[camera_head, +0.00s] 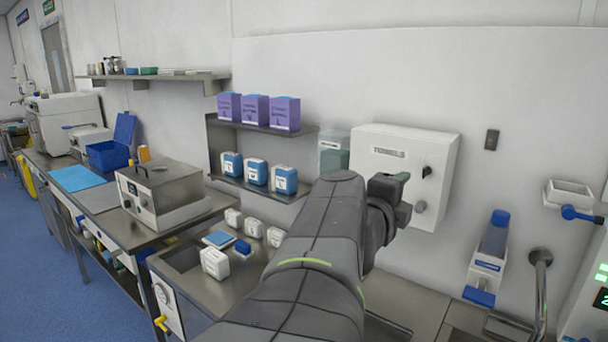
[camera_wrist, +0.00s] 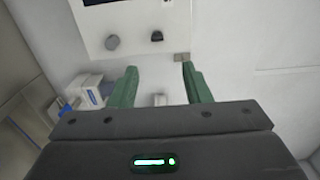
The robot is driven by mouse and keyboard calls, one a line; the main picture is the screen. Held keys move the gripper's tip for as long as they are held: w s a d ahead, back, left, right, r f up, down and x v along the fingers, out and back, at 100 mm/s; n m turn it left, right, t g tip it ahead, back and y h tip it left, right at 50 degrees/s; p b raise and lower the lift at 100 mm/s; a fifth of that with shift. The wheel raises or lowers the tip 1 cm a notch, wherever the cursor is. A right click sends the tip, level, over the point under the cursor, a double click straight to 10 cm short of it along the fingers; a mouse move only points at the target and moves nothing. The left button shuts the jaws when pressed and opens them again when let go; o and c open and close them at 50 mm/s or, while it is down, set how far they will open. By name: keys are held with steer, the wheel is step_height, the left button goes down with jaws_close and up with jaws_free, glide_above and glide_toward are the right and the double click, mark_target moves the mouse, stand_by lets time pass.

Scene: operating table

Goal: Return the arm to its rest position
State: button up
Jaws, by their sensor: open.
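My gripper (camera_wrist: 158,84) shows in the wrist view with its two green fingers spread apart and nothing between them. Beyond the fingers is a white wall box (camera_wrist: 125,30) with two dark knobs. In the head view my arm rises from the bottom centre and bends right at the top, in front of the same white wall box (camera_head: 405,160). The gripper's fingertips are mostly hidden behind my wrist in the head view. The arm is raised above the counter.
A two-tier shelf (camera_head: 265,127) with purple boxes (camera_head: 257,110) and blue-white containers (camera_head: 257,172) stands left of my arm. White bottles (camera_head: 215,263) are on the steel counter (camera_head: 180,290). A wall dispenser (camera_head: 488,258) and a tap (camera_head: 541,275) are at the right.

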mark_target(423, 174)
steer(key=x, duration=1.3)
steer(key=shift+w+d+f+b, duration=0.2)
steer(key=shift+w+d+b, duration=0.1)
steer(key=shift+b, duration=0.1)
steer(key=n+p, duration=0.3)
steer(key=n, duration=1.4)
steer(key=shift+s+a, duration=0.1)
